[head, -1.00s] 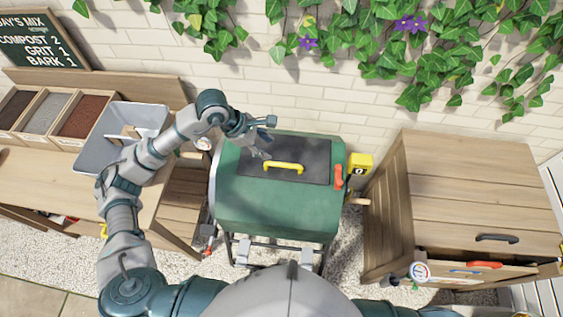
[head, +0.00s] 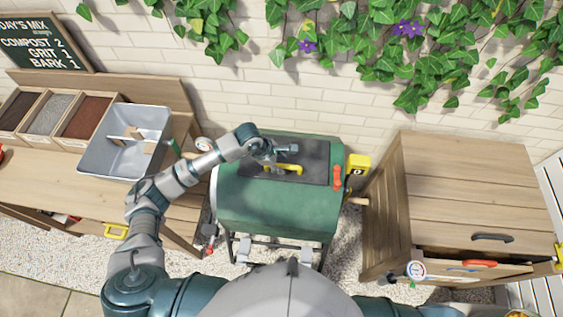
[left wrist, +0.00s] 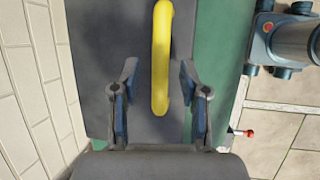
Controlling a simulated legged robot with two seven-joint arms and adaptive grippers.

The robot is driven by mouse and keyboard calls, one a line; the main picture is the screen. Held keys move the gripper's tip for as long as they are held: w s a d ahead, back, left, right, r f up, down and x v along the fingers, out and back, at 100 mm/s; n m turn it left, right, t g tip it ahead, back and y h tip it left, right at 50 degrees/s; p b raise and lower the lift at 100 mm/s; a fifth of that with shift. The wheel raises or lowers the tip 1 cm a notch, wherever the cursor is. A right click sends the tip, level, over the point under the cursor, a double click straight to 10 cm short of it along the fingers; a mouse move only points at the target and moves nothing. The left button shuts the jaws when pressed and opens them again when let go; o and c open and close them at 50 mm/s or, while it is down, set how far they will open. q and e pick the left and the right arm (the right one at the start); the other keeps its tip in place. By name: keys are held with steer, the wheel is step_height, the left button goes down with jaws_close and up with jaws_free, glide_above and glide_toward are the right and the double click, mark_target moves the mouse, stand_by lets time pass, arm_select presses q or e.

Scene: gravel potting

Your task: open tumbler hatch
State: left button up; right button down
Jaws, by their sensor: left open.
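The green tumbler (head: 275,208) stands in the middle of the head view. Its dark hatch (head: 318,152) is shut flat on top, with a yellow handle (head: 296,169) across it. An orange latch (head: 337,177) sits at the hatch's right side. My left gripper (head: 270,160) is over the left end of the handle. In the left wrist view the open gripper (left wrist: 160,100) has its two fingers on either side of the yellow handle (left wrist: 161,60), with gaps between. The fingers hide part of the handle in the head view. My right gripper is not in view.
A grey tub (head: 105,162) stands on the wooden bench (head: 60,195) at left, by bins of compost, grit and bark. A wooden cabinet (head: 470,185) stands at right. A yellow box (head: 358,164) is beside the tumbler. The brick wall (head: 290,100) is behind.

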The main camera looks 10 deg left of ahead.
arm_select(q)
steer(key=shift+w+d+f, duration=0.15)
steer(key=shift+d+f, duration=0.15)
steer(key=shift+f, duration=0.35)
jaws_close()
steer(key=shift+r, duration=0.1)
steer(key=shift+w+r+g, duration=0.35)
steer(key=shift+r+g, duration=0.05)
steer(key=shift+r, duration=0.2)
steer(key=w+r+g+b, duration=0.2)
steer(key=w+r+b, duration=0.2)
steer(key=w+r, duration=0.2)
steer(key=shift+r, duration=0.5)
